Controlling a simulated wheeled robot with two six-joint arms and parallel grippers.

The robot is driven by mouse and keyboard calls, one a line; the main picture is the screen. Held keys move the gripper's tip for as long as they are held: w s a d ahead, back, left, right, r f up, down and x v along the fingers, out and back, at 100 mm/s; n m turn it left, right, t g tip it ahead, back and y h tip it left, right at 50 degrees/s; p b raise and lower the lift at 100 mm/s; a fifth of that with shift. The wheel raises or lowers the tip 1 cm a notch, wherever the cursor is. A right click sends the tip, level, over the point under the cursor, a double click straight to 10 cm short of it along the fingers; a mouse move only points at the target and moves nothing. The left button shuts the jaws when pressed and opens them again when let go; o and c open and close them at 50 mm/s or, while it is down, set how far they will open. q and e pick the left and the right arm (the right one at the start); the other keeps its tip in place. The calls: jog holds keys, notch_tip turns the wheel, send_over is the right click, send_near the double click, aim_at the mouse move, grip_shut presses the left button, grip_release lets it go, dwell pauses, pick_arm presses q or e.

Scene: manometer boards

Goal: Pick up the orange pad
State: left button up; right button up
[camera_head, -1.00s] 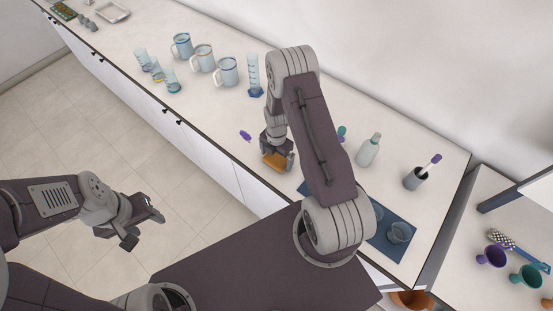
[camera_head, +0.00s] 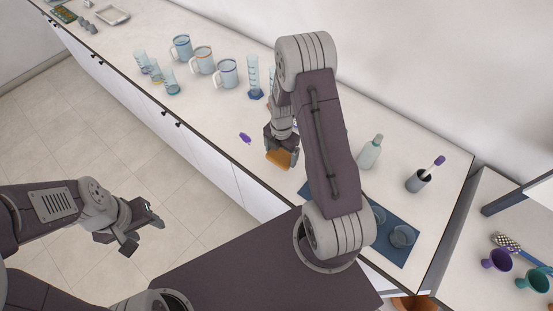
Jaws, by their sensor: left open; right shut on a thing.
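The orange pad (camera_head: 279,158) is between the fingers of my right gripper (camera_head: 281,150), over the counter near its front edge. The gripper is shut on the pad, and the fingers and arm hide part of it. The pad looks tilted and seems to be off the counter. My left gripper (camera_head: 141,228) is open and empty, out over the floor to the left of the counter.
A purple item (camera_head: 245,138) lies left of the pad. Several mugs (camera_head: 226,73) and a cylinder (camera_head: 254,78) stand behind. A blue mat (camera_head: 390,246) with glasses, a bottle (camera_head: 370,152) and a grey holder (camera_head: 418,181) are at right. The counter's middle front is clear.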

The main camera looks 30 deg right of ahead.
jog(key=s+d+r+b, duration=0.2)
jog(key=s+d+r, duration=0.4)
jog(key=s, duration=0.2)
jog(key=shift+d, duration=0.15)
